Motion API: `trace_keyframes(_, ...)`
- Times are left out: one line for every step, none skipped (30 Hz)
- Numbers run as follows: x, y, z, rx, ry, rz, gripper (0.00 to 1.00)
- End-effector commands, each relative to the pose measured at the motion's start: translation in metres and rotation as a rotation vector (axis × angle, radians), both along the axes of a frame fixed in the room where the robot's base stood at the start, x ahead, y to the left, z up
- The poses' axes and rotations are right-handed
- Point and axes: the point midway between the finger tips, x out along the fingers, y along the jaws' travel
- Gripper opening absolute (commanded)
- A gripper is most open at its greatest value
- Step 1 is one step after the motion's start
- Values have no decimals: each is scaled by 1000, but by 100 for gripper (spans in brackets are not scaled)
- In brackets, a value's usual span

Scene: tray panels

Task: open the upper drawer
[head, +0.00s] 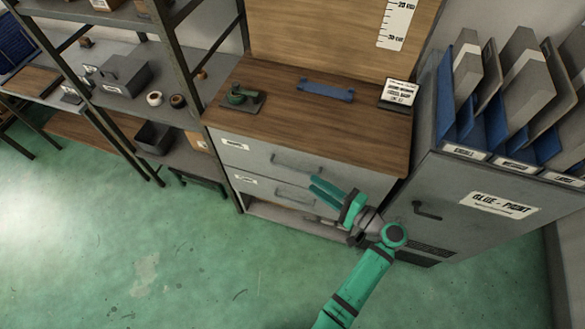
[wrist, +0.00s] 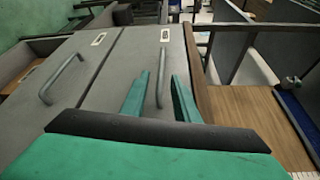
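The upper drawer (head: 250,158) is a grey front just below the wooden top and looks closed. Its bar handle (head: 296,164) is clear in the head view. In the wrist view, which is turned sideways, the upper drawer (wrist: 128,62) lies beside the wooden top, and its handle (wrist: 161,80) shows between my fingers. My gripper (head: 314,186) is open and empty, with its two teal fingers (wrist: 160,78) on either side of that handle in the picture. I cannot tell whether the fingertips reach past the bar or touch it.
The lower drawer (head: 250,186) has its own handle (head: 296,196) and looks closed. The wooden top (head: 300,115) carries a green device (head: 240,96), a blue bracket (head: 326,90) and a sign (head: 399,92). A grey cabinet (head: 450,200) stands close at right. Floor (head: 170,250) in front is clear.

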Motion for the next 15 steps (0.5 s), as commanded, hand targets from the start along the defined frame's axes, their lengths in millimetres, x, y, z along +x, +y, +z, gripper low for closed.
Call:
trace_keyframes(1, 0, 2, 5, -4, 4, 28)
trace_keyframes(2, 1, 3, 6, -4, 7, 28)
trace_keyframes(4, 4, 3, 7, -5, 8, 28)
trace_keyframes(6, 6, 3, 7, -5, 8, 28)
trace_keyframes(8, 9, 2, 7, -5, 8, 28)
trace_keyframes(12, 13, 2, 7, -5, 7, 28)
trace_keyframes(14, 16, 1, 6, -4, 9, 28)
trace_keyframes(17, 20, 1, 6, -4, 9, 28)
trace_keyframes(22, 26, 0, 7, -5, 10, 28)
trace_keyframes(26, 30, 0, 6, -4, 10, 28)
trace_keyframes(29, 34, -1, 5, -4, 8, 28)
trace_keyframes(34, 40, -2, 6, -4, 9, 28)
trace_keyframes(37, 44, -2, 5, -4, 8, 28)
trace_keyframes(41, 48, -2, 6, -4, 9, 28)
trace_keyframes(45, 53, -3, 6, -4, 8, 28)
